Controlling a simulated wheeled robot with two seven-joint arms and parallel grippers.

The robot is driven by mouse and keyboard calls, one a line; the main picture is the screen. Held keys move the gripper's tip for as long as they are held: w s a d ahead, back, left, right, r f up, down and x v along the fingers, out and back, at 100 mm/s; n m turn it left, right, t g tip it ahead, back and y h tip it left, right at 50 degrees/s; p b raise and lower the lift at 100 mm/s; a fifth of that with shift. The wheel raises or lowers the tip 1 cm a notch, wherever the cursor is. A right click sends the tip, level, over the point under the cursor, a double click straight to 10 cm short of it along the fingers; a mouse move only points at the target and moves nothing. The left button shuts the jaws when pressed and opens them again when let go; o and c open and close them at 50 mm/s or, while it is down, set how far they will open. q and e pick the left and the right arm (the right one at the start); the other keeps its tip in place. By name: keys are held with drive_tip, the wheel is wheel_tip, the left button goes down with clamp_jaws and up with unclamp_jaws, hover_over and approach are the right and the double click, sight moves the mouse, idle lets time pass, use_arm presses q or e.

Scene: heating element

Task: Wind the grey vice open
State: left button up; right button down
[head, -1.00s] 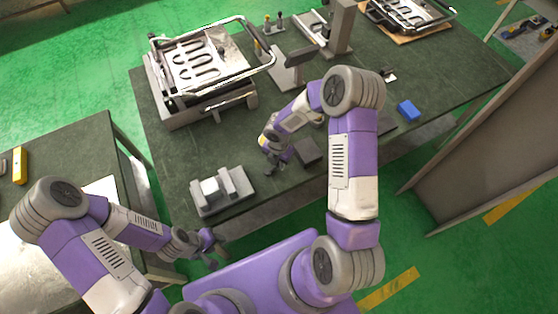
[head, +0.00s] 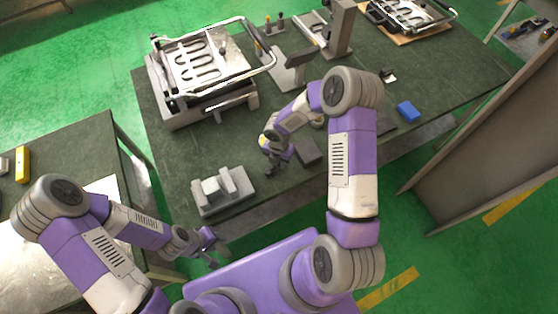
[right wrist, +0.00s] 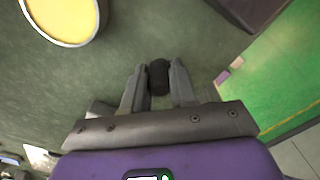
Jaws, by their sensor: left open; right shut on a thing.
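The grey vice (head: 208,206) sits near the front left edge of the dark green workbench in the head view. A pale block (head: 211,188) shows between its jaws. My right gripper (head: 269,172) is just to the right of the vice, low over the bench. In the right wrist view, my right gripper (right wrist: 158,82) is shut on a dark, round-ended knob (right wrist: 158,76) between its fingertips. How the knob joins the vice is hidden. My left gripper (head: 218,246) is open and empty, off the bench's front edge.
A metal frame with a heating element (head: 203,62) stands behind the vice. A dark block (head: 308,152) lies right of my right gripper. A blue block (head: 408,111) lies farther right. A yellow-topped round thing (right wrist: 62,18) shows in the right wrist view.

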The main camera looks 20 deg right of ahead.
drive_tip(key=shift+w+a+r, duration=0.2)
drive_tip(key=shift+w+a, duration=0.05)
drive_tip(key=shift+w, duration=0.15)
idle(0.4)
drive_tip(key=c, duration=1.2)
unclamp_jaws()
drive_tip(key=shift+f, duration=0.1)
drive_tip(key=shift+s+d+r+p, duration=0.1)
drive_tip(key=shift+r+p, duration=3.6)
drive_tip(key=shift+r, duration=0.65)
drive_tip(key=shift+r, duration=3.75)
